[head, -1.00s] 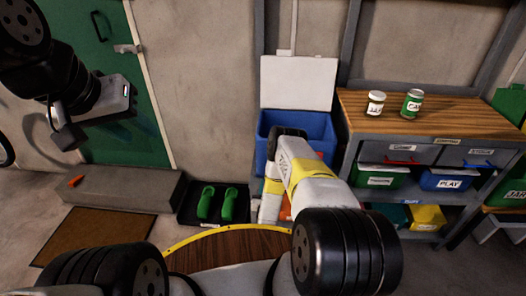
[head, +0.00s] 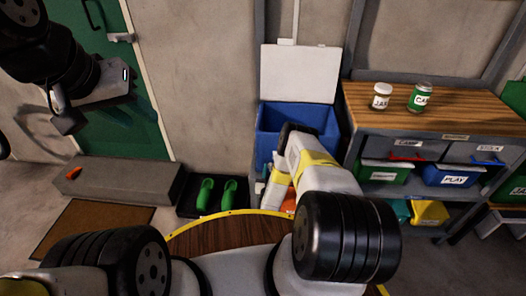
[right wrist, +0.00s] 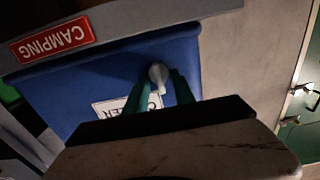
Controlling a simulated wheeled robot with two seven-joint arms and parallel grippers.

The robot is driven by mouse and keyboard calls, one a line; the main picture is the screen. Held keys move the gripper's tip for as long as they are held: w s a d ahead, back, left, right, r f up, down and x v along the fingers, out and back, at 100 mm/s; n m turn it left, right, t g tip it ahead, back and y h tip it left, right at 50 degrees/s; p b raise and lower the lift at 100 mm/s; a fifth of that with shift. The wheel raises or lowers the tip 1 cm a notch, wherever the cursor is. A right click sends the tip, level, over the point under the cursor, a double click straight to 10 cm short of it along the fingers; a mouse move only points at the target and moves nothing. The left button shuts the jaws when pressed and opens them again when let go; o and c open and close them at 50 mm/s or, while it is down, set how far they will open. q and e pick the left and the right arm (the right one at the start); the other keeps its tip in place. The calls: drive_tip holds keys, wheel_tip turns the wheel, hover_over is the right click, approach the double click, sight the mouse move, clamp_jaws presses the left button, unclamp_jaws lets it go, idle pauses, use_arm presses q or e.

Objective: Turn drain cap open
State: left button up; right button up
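The drain cap (right wrist: 158,77) is a small white knob with a short tail on the front of the blue cooler (right wrist: 100,75), in the right wrist view. My right gripper (right wrist: 160,88) has two green fingers, set apart, one on each side of the cap; contact is not clear. In the head view the cooler (head: 325,122) stands beside the workbench with its white lid (head: 298,74) raised. My right arm hides its front, the cap and my right gripper there. My left gripper (head: 98,108) hangs at the upper left, away from the cooler; its fingers are unclear.
A workbench (head: 450,108) with two jars, drawers and bins stands right of the cooler. A black tray (head: 188,206) with green shoes, a grey step (head: 120,180) and a brown mat (head: 90,228) lie to the left.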

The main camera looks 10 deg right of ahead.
clamp_jaws()
